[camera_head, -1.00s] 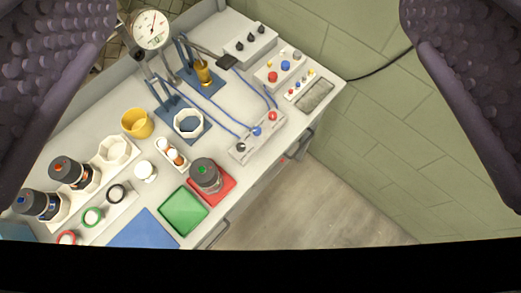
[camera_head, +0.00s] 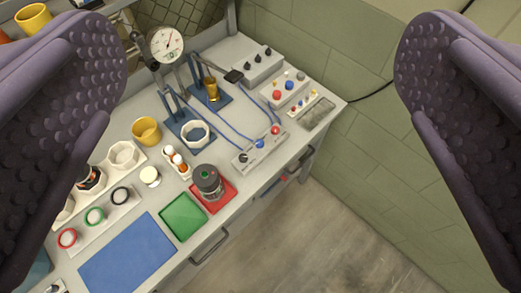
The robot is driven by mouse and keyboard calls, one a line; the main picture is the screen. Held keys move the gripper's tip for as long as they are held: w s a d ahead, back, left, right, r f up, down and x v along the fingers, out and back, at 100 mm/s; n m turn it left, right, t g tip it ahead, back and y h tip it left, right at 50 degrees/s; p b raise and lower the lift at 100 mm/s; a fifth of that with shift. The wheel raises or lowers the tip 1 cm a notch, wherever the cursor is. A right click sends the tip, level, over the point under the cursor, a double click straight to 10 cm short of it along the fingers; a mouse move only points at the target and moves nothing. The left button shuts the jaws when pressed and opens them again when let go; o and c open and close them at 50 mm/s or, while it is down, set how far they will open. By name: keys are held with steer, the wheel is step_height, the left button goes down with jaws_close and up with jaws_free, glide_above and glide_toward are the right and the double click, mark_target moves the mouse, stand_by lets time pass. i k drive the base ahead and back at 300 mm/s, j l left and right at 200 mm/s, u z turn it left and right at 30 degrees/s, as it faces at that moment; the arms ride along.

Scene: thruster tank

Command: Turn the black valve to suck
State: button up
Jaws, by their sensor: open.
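A small black valve knob (camera_head: 243,157) sits at the lower left end of a pale valve panel (camera_head: 251,165) on the bench, in line with a blue knob (camera_head: 260,143) and a red knob (camera_head: 275,130). The knob is too small to tell which way it points or to read the panel's labels. My gripper (camera_head: 262,110) is open and empty. Its two purple, bumpy fingers stand wide apart at the left and right picture edges. The panel shows between them, apart from both, well beyond the fingers.
A dark canister (camera_head: 208,182) stands on a red tray (camera_head: 226,195) beside a green tray (camera_head: 183,219). A dial gauge (camera_head: 166,43) and blue stands (camera_head: 189,131) are behind. Another box with black knobs (camera_head: 250,67) is at the back. Bare floor (camera_head: 310,235) lies in front of the bench.

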mark_target(243, 157)
steer(key=i+l+u, duration=0.15)
steer(key=i, duration=0.35)
steer(key=i+l+u, duration=0.15)
steer(key=i, duration=0.35)
